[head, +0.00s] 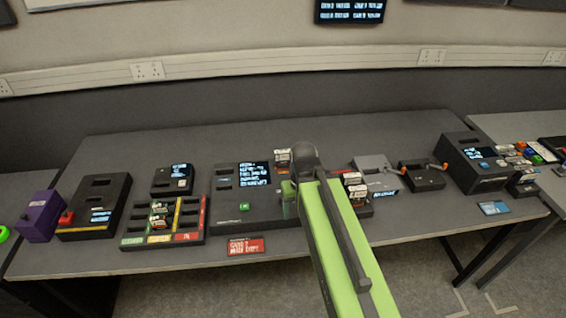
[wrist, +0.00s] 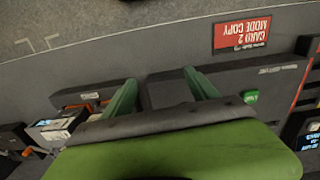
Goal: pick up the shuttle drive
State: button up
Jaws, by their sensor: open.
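I cannot tell for sure which item is the shuttle drive. Small white-and-orange labelled blocks (head: 354,181) stand in a dark holder (head: 366,211) just right of my arm in the head view. Another such block (head: 282,155) shows behind my arm's upper end.
The station with a screen and green button (head: 244,207) is left of my arm. A red card reading "CARD 2 MODE COPY" (wrist: 241,33) lies at its front. A colour-striped tray (head: 162,236) stands further left. Orange-levered boxes (head: 421,177) stand to the right. The table front (head: 120,264) is mostly clear.

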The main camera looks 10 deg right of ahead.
aim_at(282, 161)
jog(key=u, duration=5.2)
jog(key=i, duration=0.1)
jog(key=z, duration=2.55)
jog(key=k, duration=0.7)
jog(key=z, duration=1.1)
jog(key=i, duration=1.05)
jog(key=u, duration=0.15)
